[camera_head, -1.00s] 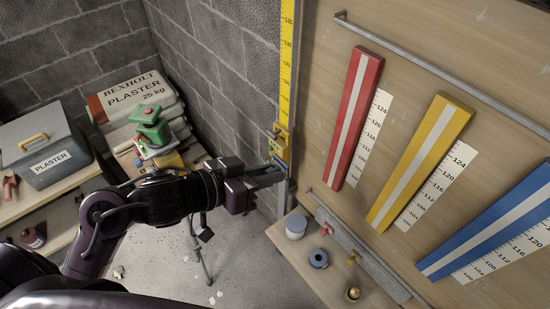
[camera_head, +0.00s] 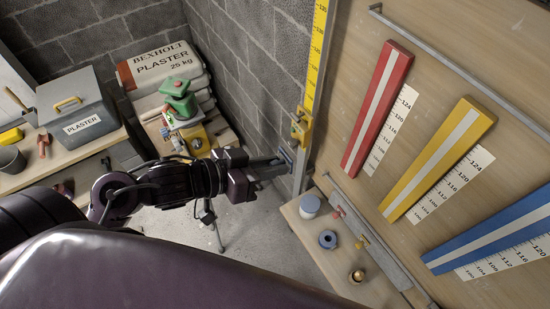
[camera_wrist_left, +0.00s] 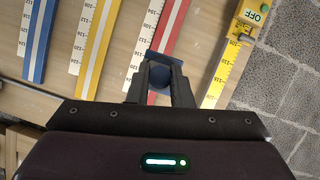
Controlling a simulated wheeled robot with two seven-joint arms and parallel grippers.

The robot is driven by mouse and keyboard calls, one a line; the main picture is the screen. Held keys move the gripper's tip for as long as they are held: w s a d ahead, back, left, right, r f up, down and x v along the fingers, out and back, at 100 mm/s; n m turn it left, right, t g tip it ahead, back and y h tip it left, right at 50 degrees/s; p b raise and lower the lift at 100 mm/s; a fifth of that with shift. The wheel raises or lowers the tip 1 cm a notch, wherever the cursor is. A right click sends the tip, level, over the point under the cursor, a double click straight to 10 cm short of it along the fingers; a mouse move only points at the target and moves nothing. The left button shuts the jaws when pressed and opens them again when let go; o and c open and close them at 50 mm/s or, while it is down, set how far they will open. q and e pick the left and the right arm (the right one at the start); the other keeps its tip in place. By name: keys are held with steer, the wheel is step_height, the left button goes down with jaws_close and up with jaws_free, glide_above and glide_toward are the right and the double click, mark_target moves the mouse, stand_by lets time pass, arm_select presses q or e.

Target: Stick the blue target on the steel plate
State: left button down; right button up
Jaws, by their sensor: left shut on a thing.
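My left gripper (camera_head: 280,164) is shut on the blue target (camera_wrist_left: 160,59). In the left wrist view the target is a dark blue piece between and beyond the fingertips (camera_wrist_left: 160,72), with a rounded blue part between the fingers. In the head view only a little of the blue target (camera_head: 286,156) shows, close to the grey metal post under the yellow scale. I cannot tell whether it touches the post. A grey steel strip (camera_head: 372,241) lies along the foot of the wooden board; I cannot tell whether it is the steel plate. My right gripper is not in view.
The yellow scale (camera_head: 318,50) with its yellow slider (camera_head: 301,126) rises beside the gripper. Red (camera_head: 377,110), yellow (camera_head: 437,160) and blue (camera_head: 490,232) bars lean on the board.

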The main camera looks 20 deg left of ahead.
arm_select(q)
steer(key=shift+s+a+p, duration=0.45)
steer(key=shift+s+a, duration=0.1)
steer(key=shift+s, duration=0.2)
steer(key=shift+s+a+p, duration=0.4)
steer(key=shift+s+a, duration=0.1)
steer(key=shift+s, duration=0.2)
arm_select(e)
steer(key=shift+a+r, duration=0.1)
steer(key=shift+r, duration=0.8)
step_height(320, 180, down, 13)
steer(key=b, duration=1.3)
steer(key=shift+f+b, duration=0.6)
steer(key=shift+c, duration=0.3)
arm_select(q)
steer(key=w+a+f+n+t+y, duration=0.1)
steer(key=w+a+f+n+y, duration=0.1)
steer(key=w+f, duration=0.7)
steer(key=shift+w+a+f+n+t+y, duration=0.3)
steer(key=shift+w+a+f, duration=0.1)
steer(key=shift+a, duration=0.15)
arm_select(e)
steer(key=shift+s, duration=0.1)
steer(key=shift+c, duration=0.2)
